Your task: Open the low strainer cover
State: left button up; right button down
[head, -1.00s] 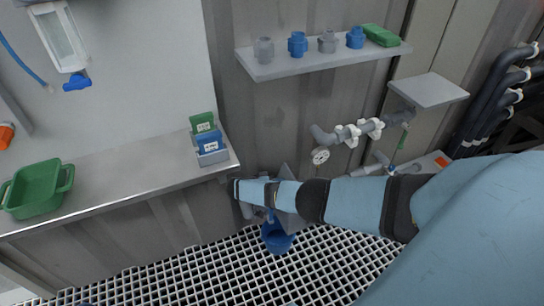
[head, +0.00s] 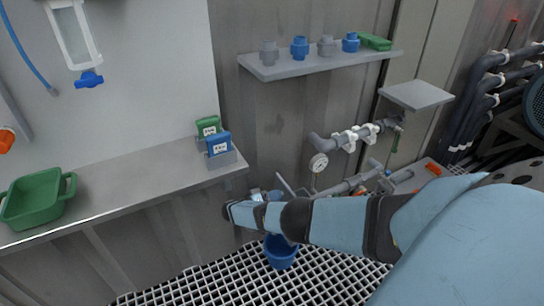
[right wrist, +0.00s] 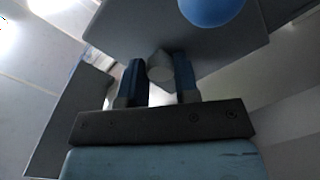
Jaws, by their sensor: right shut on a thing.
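My right gripper (right wrist: 160,72) is shut on a small pale grey knob (right wrist: 160,66), which sits between its two dark blue fingers in the right wrist view. A flat grey plate (right wrist: 225,42) lies just beyond the fingers; I cannot tell whether the knob belongs to it. In the head view my right arm reaches in from the right, low by the wall, and hides most of the gripper and the strainer area. A narrow tilted grey plate (head: 285,186) shows just above my forearm; it may be the strainer cover. My left gripper is not in view.
A blue bucket (head: 280,252) stands on the white floor grating (head: 215,275) below my forearm. The counter (head: 130,190) is at left, with a green tray (head: 37,200). Grey pipes with a gauge (head: 318,163) and a shelf (head: 315,63) are on the wall.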

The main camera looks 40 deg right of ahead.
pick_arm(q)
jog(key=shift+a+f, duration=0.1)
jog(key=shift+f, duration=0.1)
pick_arm(e)
jog(key=shift+w+a, duration=0.1)
jog(key=c, duration=0.8)
grip_release()
jog(key=shift+c, duration=0.2)
pick_arm(q)
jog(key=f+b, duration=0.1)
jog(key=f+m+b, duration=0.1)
jog(key=b, duration=0.1)
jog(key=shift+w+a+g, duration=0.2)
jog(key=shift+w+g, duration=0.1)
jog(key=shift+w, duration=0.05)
pick_arm(e)
jog(key=v, duration=1.3)
jog(key=shift+a, duration=0.35)
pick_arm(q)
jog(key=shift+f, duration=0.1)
pick_arm(e)
jog(key=shift+w, duration=0.1)
